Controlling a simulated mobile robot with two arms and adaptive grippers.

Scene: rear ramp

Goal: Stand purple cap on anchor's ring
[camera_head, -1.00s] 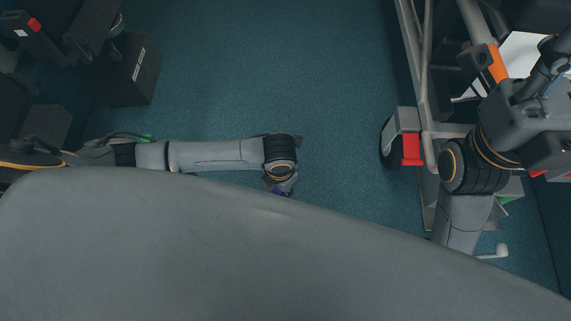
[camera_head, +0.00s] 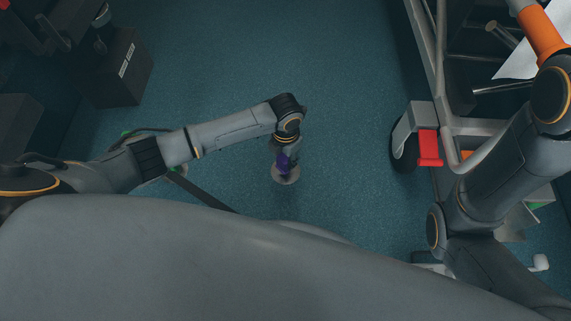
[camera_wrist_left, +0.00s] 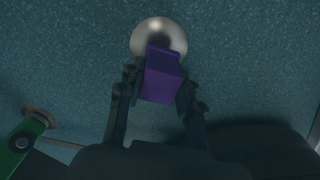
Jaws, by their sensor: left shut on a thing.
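My left gripper (camera_head: 284,158) points down at the floor in the head view. It is shut on the purple cap (camera_head: 284,165), a small purple block. In the left wrist view, the two fingers of the gripper (camera_wrist_left: 158,84) grip the cap (camera_wrist_left: 160,82) from both sides. A round, pale metal anchor ring (camera_head: 291,179) lies on the floor below. It also shows in the left wrist view (camera_wrist_left: 145,32), with a dark centre; the cap covers its near part. I cannot tell whether cap and ring touch. My right gripper is out of view.
A wheeled metal frame with a red-marked caster (camera_head: 429,147) stands at the right. A dark box (camera_head: 117,70) stands at the far left. A green part (camera_wrist_left: 20,145) shows at the lower left of the wrist view. The teal floor (camera_head: 270,50) beyond is clear.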

